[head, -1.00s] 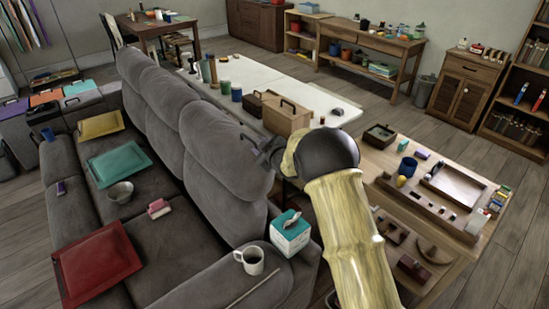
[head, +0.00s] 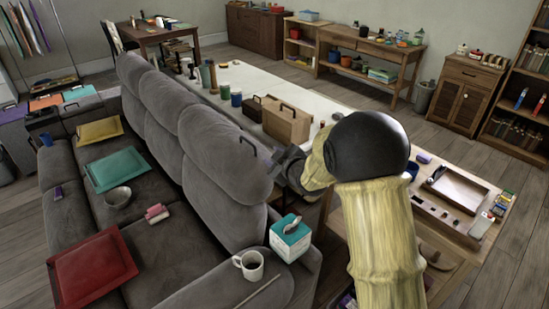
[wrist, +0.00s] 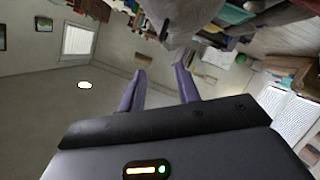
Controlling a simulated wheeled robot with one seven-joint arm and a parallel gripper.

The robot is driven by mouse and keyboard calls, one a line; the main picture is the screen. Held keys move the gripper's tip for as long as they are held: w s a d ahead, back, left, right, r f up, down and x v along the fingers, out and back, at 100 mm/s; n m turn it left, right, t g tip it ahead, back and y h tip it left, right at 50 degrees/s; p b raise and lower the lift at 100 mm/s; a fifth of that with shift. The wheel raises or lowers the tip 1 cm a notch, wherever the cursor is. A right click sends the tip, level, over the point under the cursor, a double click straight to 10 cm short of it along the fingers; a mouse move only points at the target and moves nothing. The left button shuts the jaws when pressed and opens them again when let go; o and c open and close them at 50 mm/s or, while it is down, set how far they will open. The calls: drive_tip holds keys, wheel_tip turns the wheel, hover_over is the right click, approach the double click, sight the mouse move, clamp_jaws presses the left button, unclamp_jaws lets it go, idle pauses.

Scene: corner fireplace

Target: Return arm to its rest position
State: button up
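My gripper (head: 277,166) is at the end of my raised arm, beside the right end of the grey sofa's back in the head view. In the wrist view, my gripper (wrist: 161,72) shows two purple fingers spread apart, with nothing visible between them. The wrist view is turned on its side, with wall, ceiling and shelves behind the fingers. My arm's yellow links and black joint cover part of the right-hand wooden table (head: 459,270) in the head view.
The grey sofa (head: 222,155) fills the left, holding a red tray (head: 92,268). A tissue box (head: 291,238) and white mug (head: 249,265) stand on its near armrest. A wooden carrier (head: 287,124) stands on the white table behind. Floor at far right is clear.

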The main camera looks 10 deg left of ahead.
drive_tip(key=shift+d, duration=0.1)
drive_tip(key=s+d+m+g+h, duration=0.1)
drive_tip(key=s+d+m+h, duration=0.25)
drive_tip(key=d, duration=0.45)
drive_tip(key=s+d+m+g+h, duration=0.1)
drive_tip(key=s+d+m+h, duration=0.25)
drive_tip(key=d, duration=0.55)
drive_tip(key=s+d+f+m+g+h, duration=0.1)
drive_tip(key=s+d+m+g, duration=0.2)
drive_tip(key=s, duration=0.8)
drive_tip(key=s+d+f+m+g, duration=0.2)
drive_tip(key=s+d, duration=0.5)
drive_tip(key=s, duration=0.5)
drive_tip(key=m+g+p, duration=0.1)
drive_tip(key=m, duration=0.1)
drive_tip(key=shift+s+m+g+h, duration=0.25)
drive_tip(key=shift+m+g+h, duration=0.05)
drive_tip(key=shift+h, duration=0.1)
